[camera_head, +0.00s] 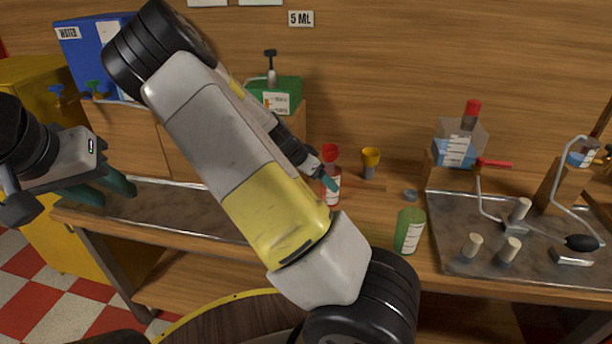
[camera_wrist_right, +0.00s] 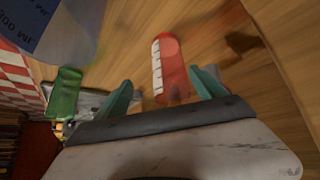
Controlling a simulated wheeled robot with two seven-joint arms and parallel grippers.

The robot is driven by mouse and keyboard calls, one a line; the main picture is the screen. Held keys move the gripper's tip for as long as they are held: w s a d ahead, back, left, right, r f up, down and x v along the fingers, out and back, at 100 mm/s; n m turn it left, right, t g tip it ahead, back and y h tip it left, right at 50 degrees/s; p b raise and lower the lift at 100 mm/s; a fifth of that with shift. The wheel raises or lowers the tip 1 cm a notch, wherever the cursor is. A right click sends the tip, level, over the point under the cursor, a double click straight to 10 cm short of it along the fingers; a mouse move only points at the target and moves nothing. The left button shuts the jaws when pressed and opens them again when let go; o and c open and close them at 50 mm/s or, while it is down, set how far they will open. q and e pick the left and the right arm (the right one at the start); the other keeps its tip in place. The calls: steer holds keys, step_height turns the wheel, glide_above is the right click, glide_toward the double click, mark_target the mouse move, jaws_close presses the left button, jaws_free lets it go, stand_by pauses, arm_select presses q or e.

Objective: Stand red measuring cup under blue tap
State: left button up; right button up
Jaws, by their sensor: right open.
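The red measuring cup (camera_head: 331,188), with a white scale, stands upright on the wooden bench, partly hidden by my right gripper (camera_head: 328,182). In the right wrist view the red cup (camera_wrist_right: 171,66) lies between and just beyond the fingertips of my right gripper (camera_wrist_right: 165,88), with gaps on both sides; the gripper is open. The blue tap (camera_head: 57,93) is at the far left, on the front of the blue box labelled WATER (camera_head: 82,48). My left gripper (camera_head: 102,190) hangs in front of and below that tap, its teal fingers apart with nothing between them.
A green cup (camera_head: 409,232) and a yellow cup (camera_head: 370,162) stand near the red cup. A green tap (camera_head: 95,88) is beside the blue one. A metal tray (camera_head: 455,215) with pegs and bent tubes fills the right. The left metal strip (camera_head: 175,203) is largely clear.

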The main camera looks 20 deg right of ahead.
mark_target(336, 181)
steer(key=shift+w+d+r+m+t+h, duration=0.2)
steer(key=shift+w+d+h, duration=0.2)
steer(key=shift+w+d, duration=0.15)
steer(key=shift+w+d+r+m+t+h, duration=0.1)
steer(key=shift+w+d+m+h, duration=0.1)
steer(key=shift+w+d+h, duration=0.35)
steer(key=x, duration=0.7)
steer(key=shift+s+a+f, duration=0.15)
steer(key=shift+a+f, duration=0.05)
steer(key=shift+f, duration=0.25)
steer(key=shift+r, duration=0.1)
steer(key=c, duration=1.6)
